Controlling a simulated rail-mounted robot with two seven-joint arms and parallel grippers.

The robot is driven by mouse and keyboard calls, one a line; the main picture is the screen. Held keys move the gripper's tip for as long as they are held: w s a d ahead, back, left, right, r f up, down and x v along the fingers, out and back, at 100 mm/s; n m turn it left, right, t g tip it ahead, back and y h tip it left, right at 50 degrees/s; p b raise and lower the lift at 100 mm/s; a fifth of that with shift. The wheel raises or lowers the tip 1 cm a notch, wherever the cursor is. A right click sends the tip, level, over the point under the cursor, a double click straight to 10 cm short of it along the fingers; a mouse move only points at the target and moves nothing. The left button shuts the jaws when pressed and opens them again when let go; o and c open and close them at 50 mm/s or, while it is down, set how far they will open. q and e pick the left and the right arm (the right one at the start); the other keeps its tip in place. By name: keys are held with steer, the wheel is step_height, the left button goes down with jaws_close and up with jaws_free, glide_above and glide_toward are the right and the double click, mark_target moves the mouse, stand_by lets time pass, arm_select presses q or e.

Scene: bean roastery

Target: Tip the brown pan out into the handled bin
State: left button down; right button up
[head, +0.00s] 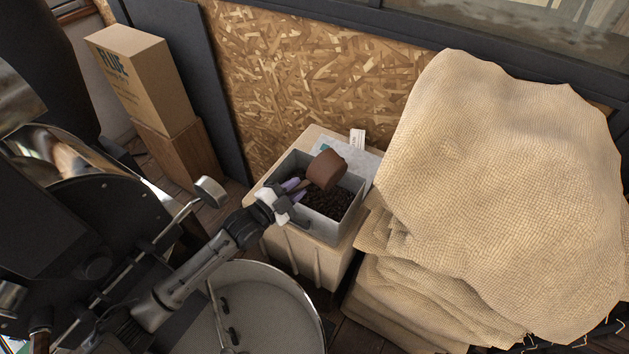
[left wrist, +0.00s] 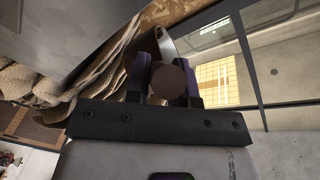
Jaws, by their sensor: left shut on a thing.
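The brown pan (head: 326,170) is held above the grey handled bin (head: 329,230), and it looks tilted with its outer side toward the head camera. My left gripper (head: 291,188) is shut on the pan's handle, over the bin's near left side. Dark beans (head: 325,203) lie in the bin; whether any remain in the pan is hidden. In the left wrist view the round brown end (left wrist: 168,82) of the held pan or its handle shows between the purple fingertips of my left gripper (left wrist: 163,88). My right gripper is not in view.
The bin stands on a pale box-like stand (head: 312,256) with papers (head: 345,150) behind it. Stacked burlap sacks (head: 490,170) rise close on the right. A round metal cooling tray (head: 265,305) is in front, and a cardboard box (head: 145,80) stands at the back left.

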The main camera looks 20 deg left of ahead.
arm_select(q)
steer(key=shift+r+n+p, duration=0.1)
steer(key=shift+n+p, duration=0.3)
steer(key=shift+n, duration=0.3)
stand_by(0.4)
steer(key=shift+n, duration=0.4)
steer(key=shift+w+a+n+p, duration=0.1)
steer(key=shift+n+p, duration=0.25)
steer(key=shift+n, duration=0.15)
stand_by(0.5)
steer(key=shift+n, duration=0.4)
stand_by(0.4)
steer(key=shift+n, duration=0.3)
stand_by(0.5)
steer(key=shift+n+p, duration=0.35)
steer(key=shift+n, duration=0.05)
stand_by(0.3)
steer(key=shift+n, duration=0.4)
stand_by(0.3)
